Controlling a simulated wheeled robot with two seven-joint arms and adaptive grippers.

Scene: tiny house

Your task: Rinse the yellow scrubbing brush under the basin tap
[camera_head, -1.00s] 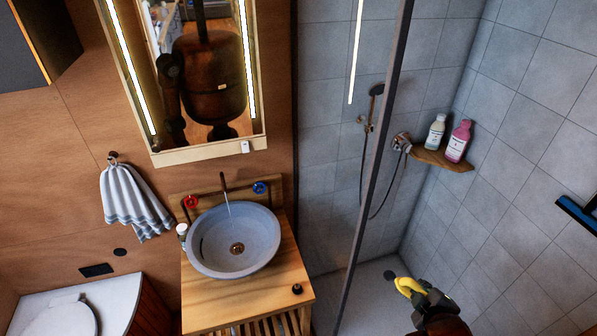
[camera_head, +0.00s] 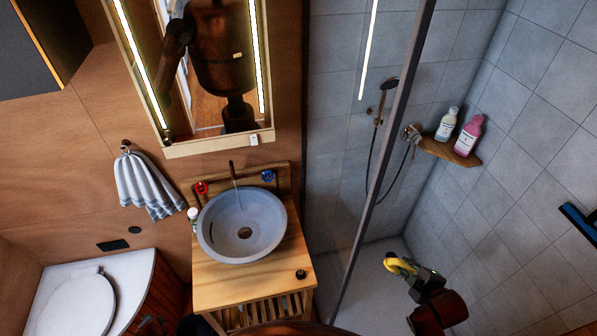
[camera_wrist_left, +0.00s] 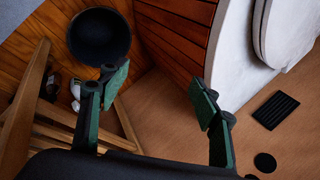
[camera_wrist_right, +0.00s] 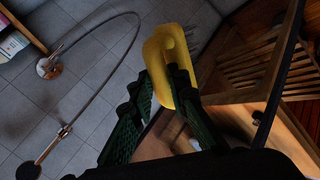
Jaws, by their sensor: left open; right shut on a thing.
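The yellow scrubbing brush (camera_head: 401,266) is held in my right gripper (camera_head: 412,274), in front of the shower area, right of the basin and apart from it. In the right wrist view, the fingers close on the yellow brush (camera_wrist_right: 158,58). The round grey basin (camera_head: 271,237) sits on a wooden stand. Its dark tap (camera_head: 233,172) stands at the back, and a thin pale line like water runs down from it. A red handle (camera_head: 201,187) and a blue handle (camera_head: 268,176) flank the tap. My left gripper (camera_wrist_left: 150,95) is open and empty.
A glass shower panel edge (camera_head: 372,200) rises between the basin and the brush. A towel (camera_head: 147,186) hangs at left above the toilet (camera_head: 75,305). Bottles stand on a corner shelf (camera_head: 455,152). A dark round bin (camera_wrist_left: 98,36) is near my left gripper.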

